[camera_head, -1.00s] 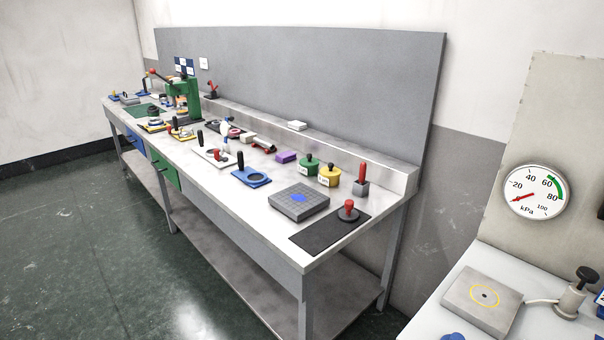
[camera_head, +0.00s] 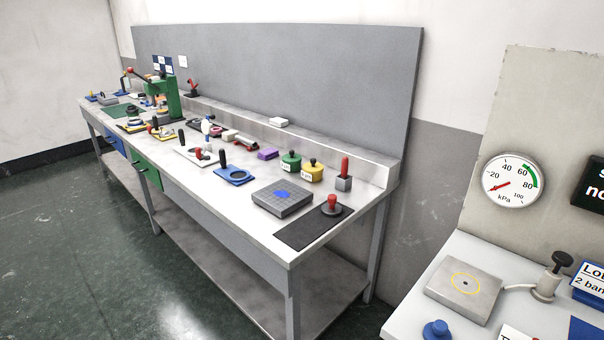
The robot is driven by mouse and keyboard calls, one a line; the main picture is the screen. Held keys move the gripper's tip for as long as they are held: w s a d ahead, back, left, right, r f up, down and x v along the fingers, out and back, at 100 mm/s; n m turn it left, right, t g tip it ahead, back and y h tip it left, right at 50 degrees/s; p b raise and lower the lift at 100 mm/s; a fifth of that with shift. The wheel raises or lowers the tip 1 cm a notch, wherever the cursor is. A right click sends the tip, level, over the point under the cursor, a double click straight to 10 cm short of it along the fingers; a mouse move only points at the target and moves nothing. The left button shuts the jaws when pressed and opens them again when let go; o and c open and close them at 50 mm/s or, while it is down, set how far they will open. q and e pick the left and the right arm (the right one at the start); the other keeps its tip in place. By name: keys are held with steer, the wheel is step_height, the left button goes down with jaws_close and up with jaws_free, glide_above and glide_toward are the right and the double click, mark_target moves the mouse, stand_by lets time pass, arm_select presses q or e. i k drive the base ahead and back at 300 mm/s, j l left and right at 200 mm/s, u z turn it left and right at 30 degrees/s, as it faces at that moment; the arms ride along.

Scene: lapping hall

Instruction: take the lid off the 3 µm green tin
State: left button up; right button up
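The green tin (camera_head: 291,162) stands upright on the long workbench, near the back ledge toward its right end. Its green lid with a dark knob is on it. A pale label shows on its side, too small to read. A yellow tin (camera_head: 313,171) with a dark knob stands close to its right. Neither of my grippers shows in the head view.
On the long bench (camera_head: 345,225), a grey grid plate (camera_head: 268,202) and a red-knobbed tool on a dark mat (camera_head: 296,236) lie in front of the tins. A second bench (camera_head: 400,312) with a gauge (camera_head: 513,181) stands at right. The dark green floor (camera_head: 70,260) is clear.

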mark_target(292, 157)
steer(key=z, duration=0.7)
steer(key=i+j+z, duration=0.15)
steer(key=j+z, duration=0.2)
steer(key=i+j+z, duration=0.1)
steer(key=j+z, duration=0.25)
steer(key=j, duration=0.2)
steer(key=j+z, duration=0.3)
steer(key=j, duration=0.2)
